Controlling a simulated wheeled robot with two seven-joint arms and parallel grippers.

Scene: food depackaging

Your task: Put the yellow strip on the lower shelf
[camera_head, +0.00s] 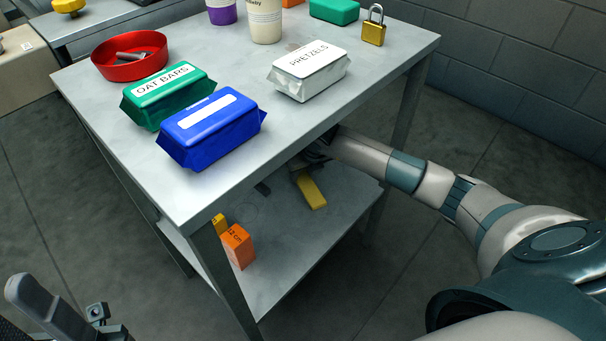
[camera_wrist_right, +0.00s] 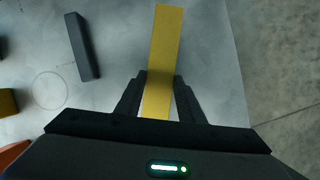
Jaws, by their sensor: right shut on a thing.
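The yellow strip (camera_head: 312,191) is a flat, narrow bar under the tabletop, over the lower shelf (camera_head: 345,200). My right gripper (camera_wrist_right: 160,78) is shut on the strip, with one dark finger on each long side. The strip (camera_wrist_right: 166,38) sticks out ahead of the fingers in the right wrist view. I cannot tell whether it touches the shelf or hangs just above it. The tabletop partly hides my right gripper in the head view. Dark parts that look like my left gripper (camera_head: 70,310) show at the lower left; their opening is unclear.
On the lower shelf are an orange box (camera_head: 237,246), a yellow item (camera_head: 219,224) and a dark bar (camera_wrist_right: 82,46). The tabletop (camera_head: 235,75) overhangs the shelf and holds blue, green and white packs, a red bowl (camera_head: 131,56) and a padlock (camera_head: 374,30). A table leg (camera_head: 403,105) stands near my right arm.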

